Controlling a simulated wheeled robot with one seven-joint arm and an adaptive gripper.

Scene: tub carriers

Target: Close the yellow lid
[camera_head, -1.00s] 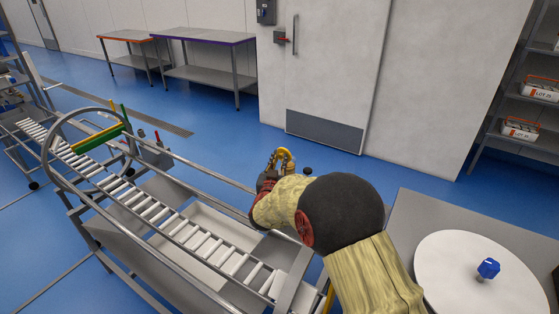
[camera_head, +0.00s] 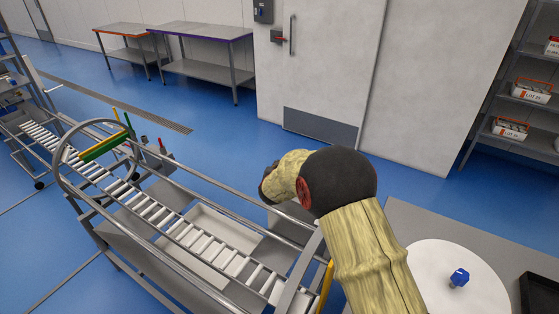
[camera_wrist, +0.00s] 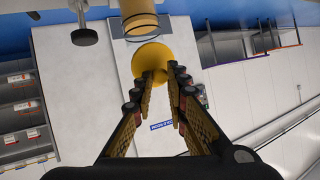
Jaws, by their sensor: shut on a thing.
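In the wrist view a round yellow piece (camera_wrist: 151,58), which looks like the yellow lid, sits at the tips of my gripper (camera_wrist: 160,76). The fingers are shut on it, and its lower part lies between them. Just above it is a tan-yellow cylinder (camera_wrist: 138,14) with a pale metallic rim; I cannot tell whether the two are joined. In the head view my gripper is hidden beyond my own arm, and I cannot make out the lid there.
A roller conveyor (camera_head: 158,214) with metal rails runs along the left. A round white plate (camera_head: 432,285) with a blue knob (camera_head: 459,277) is at the lower right, beside a black tray (camera_head: 541,294). Shelves (camera_head: 515,105) stand at the right; blue floor is open behind.

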